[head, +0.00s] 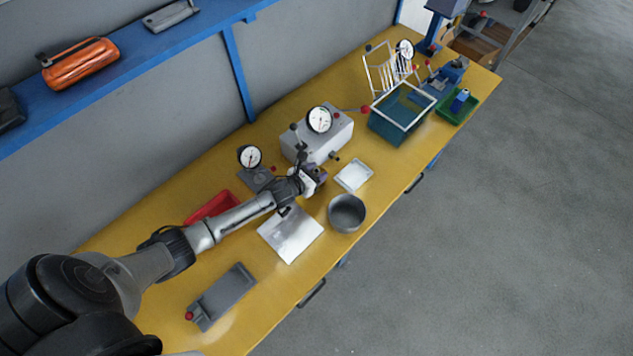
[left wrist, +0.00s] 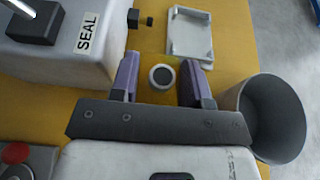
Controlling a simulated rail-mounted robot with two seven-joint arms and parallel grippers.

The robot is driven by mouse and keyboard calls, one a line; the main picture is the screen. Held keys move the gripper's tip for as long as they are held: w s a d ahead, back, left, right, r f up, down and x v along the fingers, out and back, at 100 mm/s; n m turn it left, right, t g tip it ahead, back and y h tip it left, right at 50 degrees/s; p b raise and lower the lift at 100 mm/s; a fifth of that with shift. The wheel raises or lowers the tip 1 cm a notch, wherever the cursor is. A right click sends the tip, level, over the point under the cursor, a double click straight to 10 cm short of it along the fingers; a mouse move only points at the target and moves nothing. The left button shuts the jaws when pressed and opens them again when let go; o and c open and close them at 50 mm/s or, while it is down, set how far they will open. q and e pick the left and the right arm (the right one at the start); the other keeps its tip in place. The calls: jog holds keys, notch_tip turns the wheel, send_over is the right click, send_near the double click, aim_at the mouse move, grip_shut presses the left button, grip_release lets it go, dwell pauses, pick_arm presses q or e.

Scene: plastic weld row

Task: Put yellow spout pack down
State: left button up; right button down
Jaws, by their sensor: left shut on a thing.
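My left gripper (head: 316,181) is over the yellow bench (head: 150,228), in front of the white sealing machine (head: 331,139). In the left wrist view its purple fingers (left wrist: 163,82) are shut on the yellow spout pack (left wrist: 160,96). A round white spout with a dark centre (left wrist: 162,77) faces the camera between the fingers. The pack's yellow blends with the bench, so its outline and its height above the bench are hard to tell. In the head view the gripper hides the pack. My right gripper is not in view.
A white tray (head: 354,177) lies just right of the gripper. A dark grey round pot (head: 347,213) and a silvery plate (head: 291,233) are in front.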

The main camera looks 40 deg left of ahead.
pick_arm(q)
jog(key=c, duration=0.5)
